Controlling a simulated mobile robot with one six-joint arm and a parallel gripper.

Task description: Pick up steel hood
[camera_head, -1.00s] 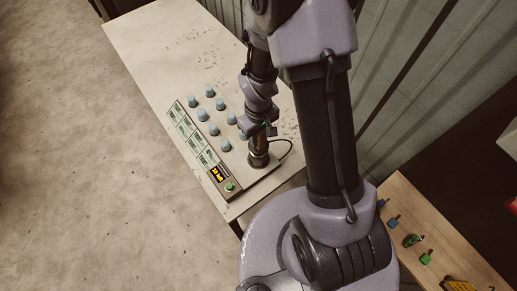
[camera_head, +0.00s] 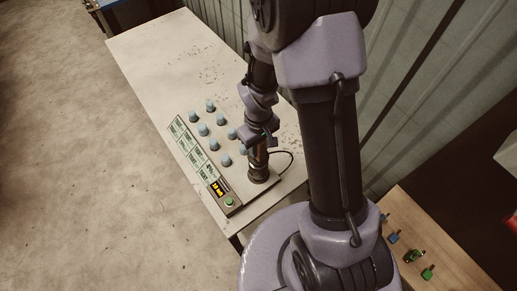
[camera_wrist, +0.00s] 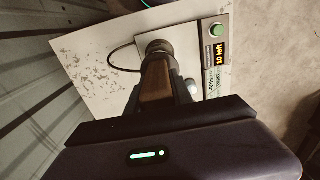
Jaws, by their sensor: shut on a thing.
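My gripper (camera_wrist: 162,85) points down at the near end of the table, with dark fingers around a brown upright piece (camera_wrist: 156,79). It is shut on this piece. In the head view my gripper (camera_head: 257,146) is above a dark round collar (camera_head: 258,173) at the panel's corner. The collar also shows in the wrist view (camera_wrist: 159,46), at the brown piece's far end. I cannot tell whether the two are joined, or which part is the steel hood. The fingers hide part of the brown piece.
The pale table (camera_head: 160,62) carries a panel with several blue caps (camera_head: 203,130), green-white labels, a lit display (camera_wrist: 219,55) and a green button (camera_wrist: 217,30). A black cable (camera_head: 291,158) loops beside the collar. A corrugated wall stands behind; a wooden surface (camera_head: 445,262) lies lower right.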

